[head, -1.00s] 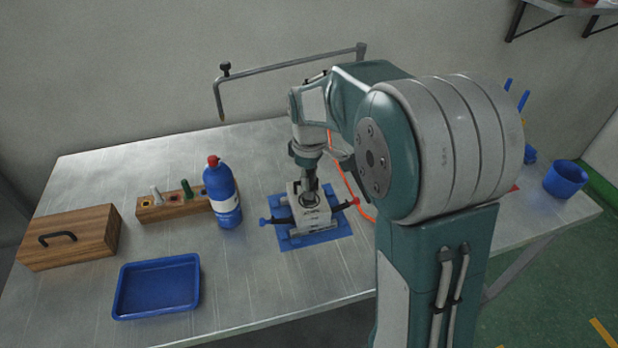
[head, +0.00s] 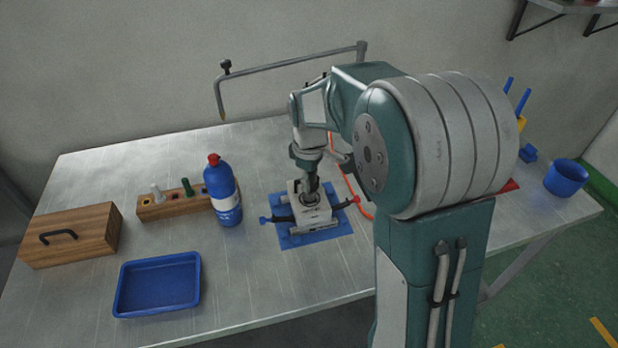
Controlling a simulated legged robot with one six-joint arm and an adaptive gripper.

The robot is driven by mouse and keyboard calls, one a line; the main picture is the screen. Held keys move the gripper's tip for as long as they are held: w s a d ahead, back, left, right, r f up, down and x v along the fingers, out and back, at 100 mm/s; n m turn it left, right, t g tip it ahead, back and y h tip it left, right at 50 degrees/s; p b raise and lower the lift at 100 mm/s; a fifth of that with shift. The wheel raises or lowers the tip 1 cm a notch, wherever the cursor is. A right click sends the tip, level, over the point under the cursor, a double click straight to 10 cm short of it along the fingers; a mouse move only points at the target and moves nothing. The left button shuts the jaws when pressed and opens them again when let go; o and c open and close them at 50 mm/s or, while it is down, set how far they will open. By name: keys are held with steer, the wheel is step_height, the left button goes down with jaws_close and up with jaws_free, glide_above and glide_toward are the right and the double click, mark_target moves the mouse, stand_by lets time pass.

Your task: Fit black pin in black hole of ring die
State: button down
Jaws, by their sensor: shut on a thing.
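The ring die (head: 313,217) is a pale metal block on a blue mat (head: 326,236), near the middle of the table. Dark-armed clamps with a blue knob (head: 264,220) and a red knob (head: 356,200) stand at its sides. My gripper (head: 309,195) points down right over the top of the die. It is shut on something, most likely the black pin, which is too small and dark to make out. The black hole is hidden by my gripper, so I cannot tell whether the pin is in it.
A wooden block (head: 160,211) with a white and a green pin stands at left, beside a blue bottle (head: 223,190). A wooden box (head: 72,236) and a blue tray (head: 157,286) are further left. A blue cup (head: 566,178) is at far right. A metal bar (head: 290,64) spans behind my arm.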

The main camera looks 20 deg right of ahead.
steer(key=shift+f, duration=1.8)
steer(key=shift+c, duration=2.2)
jaws_free()
steer(key=shift+r, duration=0.1)
step_height(320, 180, up, 12)
steer(key=shift+f, duration=0.15)
